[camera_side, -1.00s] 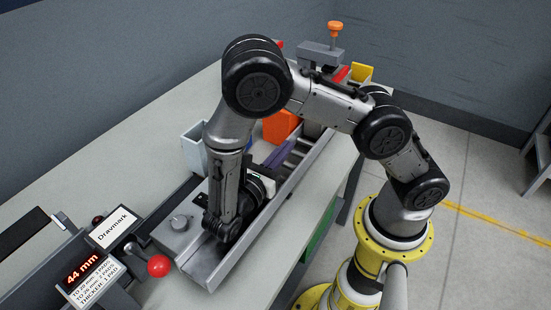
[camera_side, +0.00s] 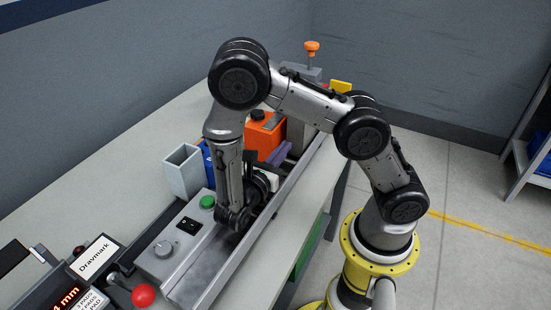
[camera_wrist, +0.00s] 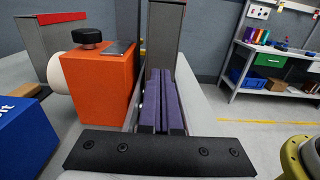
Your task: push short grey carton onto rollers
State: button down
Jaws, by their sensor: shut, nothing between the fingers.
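In the wrist view a wide black bar with screws (camera_wrist: 155,152) crosses the bottom. I cannot pick out a short grey carton for certain; the arm and the black bar cover part of the channel. The rollers cannot be clearly made out now.
An orange block (camera_side: 264,137) with a black knob stands left of the channel. A light grey open-topped box (camera_side: 183,173) and a blue item (camera_side: 208,160) stand nearby. The panel carries a green button (camera_side: 207,201); a red ball lever (camera_side: 144,295) is in front.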

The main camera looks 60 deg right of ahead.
aim_at(295, 136)
jog(key=d, duration=0.4)
jog(key=shift+d, duration=0.15)
jog(key=shift+s, duration=0.1)
